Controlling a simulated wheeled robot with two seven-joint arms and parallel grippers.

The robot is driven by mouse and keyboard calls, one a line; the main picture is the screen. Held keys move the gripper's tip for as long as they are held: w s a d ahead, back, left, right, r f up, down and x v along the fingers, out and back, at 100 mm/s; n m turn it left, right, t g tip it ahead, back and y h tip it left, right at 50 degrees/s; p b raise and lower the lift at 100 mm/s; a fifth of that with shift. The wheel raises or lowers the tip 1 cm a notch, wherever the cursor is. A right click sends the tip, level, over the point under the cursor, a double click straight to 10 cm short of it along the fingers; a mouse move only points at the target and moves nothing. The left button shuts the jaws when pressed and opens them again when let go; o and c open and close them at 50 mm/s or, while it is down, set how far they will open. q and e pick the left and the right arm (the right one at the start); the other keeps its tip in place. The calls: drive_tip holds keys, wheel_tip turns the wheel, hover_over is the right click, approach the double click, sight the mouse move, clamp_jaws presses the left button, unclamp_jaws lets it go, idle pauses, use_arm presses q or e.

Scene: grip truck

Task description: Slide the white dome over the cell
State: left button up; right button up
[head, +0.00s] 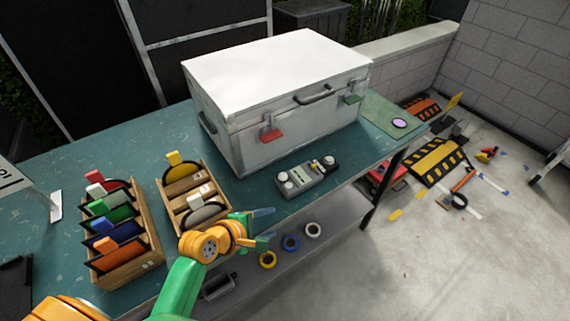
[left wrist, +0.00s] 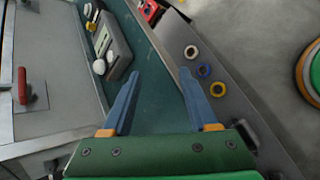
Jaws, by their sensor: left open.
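A grey meter-like device (head: 307,180) lies on the teal table in front of the white case, and it also shows at the upper left of the left wrist view (left wrist: 117,55). A white dome (head: 283,176) sits at its left end; in the left wrist view the dome (left wrist: 99,66) is at the lower end, with another small pale round part beside it. I cannot tell which part is the cell. My left gripper (head: 267,226) is open and empty, in front of the device and apart from it. Its two blue fingers (left wrist: 160,73) point toward the table edge. My right gripper is not in view.
The large white case (head: 300,135) stands close behind the device. Wooden racks with coloured pieces (head: 125,257) (head: 172,204) stand to the left. Tape rolls (head: 290,243) lie on the lower grey shelf (head: 330,231). The table's front edge runs close by the device.

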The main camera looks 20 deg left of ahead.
sight(282, 175)
use_arm(q)
drive_tip(key=w+r+n, duration=0.1)
drive_tip(key=n, duration=0.1)
drive_tip(key=w+a+r+n+t, duration=0.1)
drive_tip(key=n, duration=0.2)
drive_tip(key=w+r+n+t, duration=0.1)
drive_tip(key=n, duration=0.1)
drive_tip(key=shift+w+a+r+n, duration=0.15)
drive_tip(key=shift+a+r+n, duration=0.1)
drive_tip(key=shift+a+n, duration=0.05)
drive_tip(key=n, duration=0.1)
drive_tip(key=w+a+r+n+t, duration=0.1)
drive_tip(key=w+n, duration=0.1)
drive_tip(key=n, duration=0.1)
drive_tip(key=shift+w+a+r+t, duration=0.15)
drive_tip(key=shift+w+a+t, duration=0.05)
drive_tip(key=shift+w+t, duration=0.1)
drive_tip(key=shift+n, duration=0.6)
drive_tip(key=x, duration=0.2)
drive_tip(key=b+x, duration=0.1)
drive_tip(key=x, duration=0.3)
drive_tip(key=shift+w+a+r, duration=0.15)
drive_tip(key=shift+w, duration=0.25)
drive_tip(key=shift+w+b, duration=0.3)
drive_tip(key=shift+w, duration=0.2)
drive_tip(key=shift+s, duration=0.15)
clamp_jaws()
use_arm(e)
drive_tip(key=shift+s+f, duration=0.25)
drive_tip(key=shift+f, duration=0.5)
